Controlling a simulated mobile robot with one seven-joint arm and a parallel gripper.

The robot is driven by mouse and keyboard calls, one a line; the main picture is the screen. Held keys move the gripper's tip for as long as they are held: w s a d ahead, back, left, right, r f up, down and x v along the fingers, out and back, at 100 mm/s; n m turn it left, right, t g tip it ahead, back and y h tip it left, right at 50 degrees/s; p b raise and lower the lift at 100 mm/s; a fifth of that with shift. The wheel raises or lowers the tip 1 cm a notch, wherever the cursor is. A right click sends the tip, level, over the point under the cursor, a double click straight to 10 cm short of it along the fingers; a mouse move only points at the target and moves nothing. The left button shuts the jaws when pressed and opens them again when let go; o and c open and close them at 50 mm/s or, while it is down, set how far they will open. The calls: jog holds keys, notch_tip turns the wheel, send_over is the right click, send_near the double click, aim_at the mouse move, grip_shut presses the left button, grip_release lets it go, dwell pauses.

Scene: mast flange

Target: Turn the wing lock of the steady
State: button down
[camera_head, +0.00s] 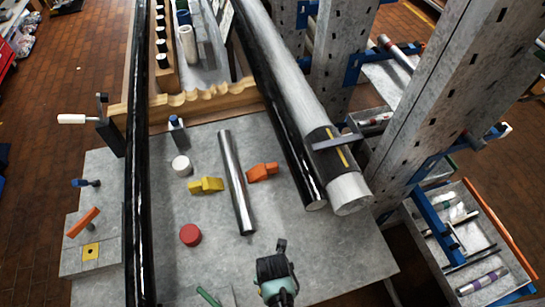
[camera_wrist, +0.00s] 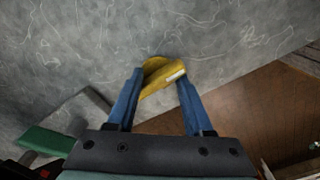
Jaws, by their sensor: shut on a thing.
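In the wrist view my gripper (camera_wrist: 160,88) has its two blue fingers on either side of a yellow winged piece, the wing lock (camera_wrist: 160,72). The fingers are closed on it. The lock has a rounded end and a slanting wing with a small pale mark. It stands out against a grey scratched surface, close to that surface's edge. I cannot make out the steady's body beneath it.
Grey uprights (camera_head: 430,95) stand at right.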

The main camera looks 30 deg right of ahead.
jog(key=shift+s+d+f, duration=0.1)
jog(key=shift+s+f, duration=0.1)
jog(key=shift+s, duration=0.25)
jog(key=c, duration=0.8)
grip_release()
notch_tip(320, 180, up, 6)
jog(key=p, duration=0.5)
jog(key=shift+f, duration=0.2)
jog(key=shift+w+f, duration=0.1)
jog(key=shift+w, duration=0.1)
